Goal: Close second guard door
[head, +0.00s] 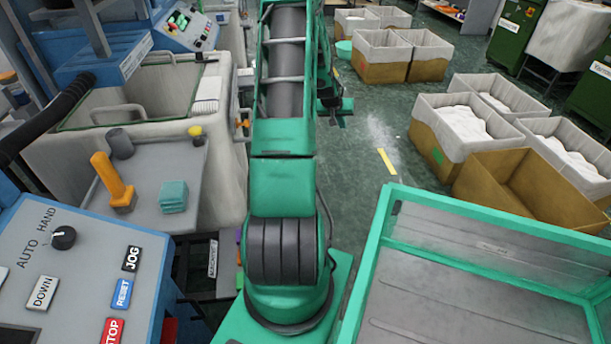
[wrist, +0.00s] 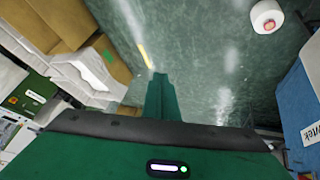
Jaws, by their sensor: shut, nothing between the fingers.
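I cannot make out any guard door for certain in either view. At the left of the head view, a blue and cream machine (head: 75,165) has a green-edged opening (head: 150,62) with pale handles beside it. My gripper (wrist: 160,80) points down over bare green floor in the wrist view. Its fingers are together and nothing shows between them. In the head view my green arm reaches away up the middle and hides what lies behind it. A blue machine side (wrist: 300,115) with a white label shows at the right of the wrist view, apart from my gripper.
A control panel (head: 75,265) with a knob and buttons is at the near left. A grey shelf (head: 150,195) holds an orange-handled tool (head: 110,180) and teal cloths (head: 173,196). Lined cartons (head: 465,125) stand at the right. A white roll (wrist: 267,16) lies on the floor.

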